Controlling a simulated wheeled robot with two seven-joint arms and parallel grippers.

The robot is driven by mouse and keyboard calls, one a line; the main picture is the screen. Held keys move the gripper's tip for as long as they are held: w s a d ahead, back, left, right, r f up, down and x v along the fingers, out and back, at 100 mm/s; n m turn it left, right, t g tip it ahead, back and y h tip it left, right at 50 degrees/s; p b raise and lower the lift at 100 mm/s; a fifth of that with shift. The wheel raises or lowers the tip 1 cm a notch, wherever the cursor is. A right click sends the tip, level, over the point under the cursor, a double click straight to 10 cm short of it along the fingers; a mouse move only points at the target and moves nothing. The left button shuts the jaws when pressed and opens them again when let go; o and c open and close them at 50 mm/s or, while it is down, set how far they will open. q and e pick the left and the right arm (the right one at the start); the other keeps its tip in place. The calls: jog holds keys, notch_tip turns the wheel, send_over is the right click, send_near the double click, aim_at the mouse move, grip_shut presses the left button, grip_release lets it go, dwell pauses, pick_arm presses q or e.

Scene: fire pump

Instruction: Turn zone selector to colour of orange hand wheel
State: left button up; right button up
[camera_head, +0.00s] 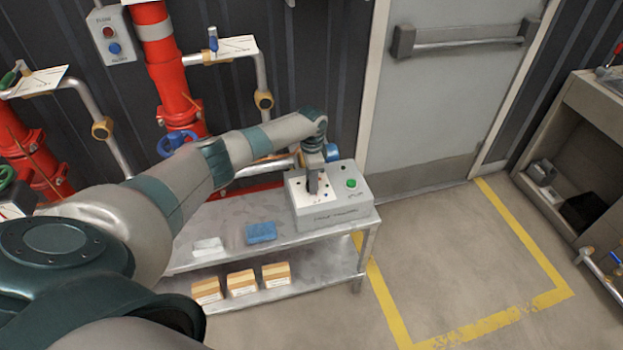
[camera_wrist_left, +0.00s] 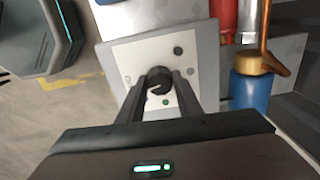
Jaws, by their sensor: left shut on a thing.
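The zone selector is a dark round knob (camera_wrist_left: 158,80) on the pale top plate of a grey control box (camera_head: 345,212), which stands on the metal table. My left gripper (camera_head: 313,184) reaches down onto the box. In the left wrist view its two fingers (camera_wrist_left: 160,82) are closed on either side of the knob. A pale mark shows on the knob, but its exact heading is hard to read. Around the knob are a green dot (camera_wrist_left: 166,101) and darker grey dots (camera_wrist_left: 178,50). I cannot make out an orange hand wheel. My right gripper is not in view.
A blue hand wheel (camera_head: 177,142) sits on a red pipe, and a green hand wheel (camera_head: 6,177) is at the far left. A green button (camera_head: 351,183) is on the box. A blue block (camera_head: 261,232) lies on the table (camera_head: 225,213).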

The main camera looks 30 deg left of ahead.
pick_arm(q)
jog(key=n+p, duration=0.1)
jog(key=n, duration=0.1)
jog(key=shift+r+n+p, duration=0.2)
jog(key=shift+n+p, duration=0.1)
jog(key=shift+n, duration=0.1)
jog(key=n+p, duration=0.2)
jog(key=n, duration=0.2)
jog(key=shift+d, duration=0.1)
jog(key=n+p, duration=0.2)
jog(key=n, duration=0.2)
jog(key=n+p, duration=0.1)
jog(key=n, duration=0.1)
jog(key=shift+n, duration=0.4)
jog(key=n+p, duration=0.2)
jog(key=n, duration=0.3)
jog(key=shift+f+n, duration=0.1)
jog(key=shift+n, duration=0.2)
jog(key=n+p, duration=0.1)
jog(key=n, duration=0.4)
jog(key=shift+w, duration=0.1)
jog(key=shift+n, duration=0.3)
jog(key=o, duration=1)
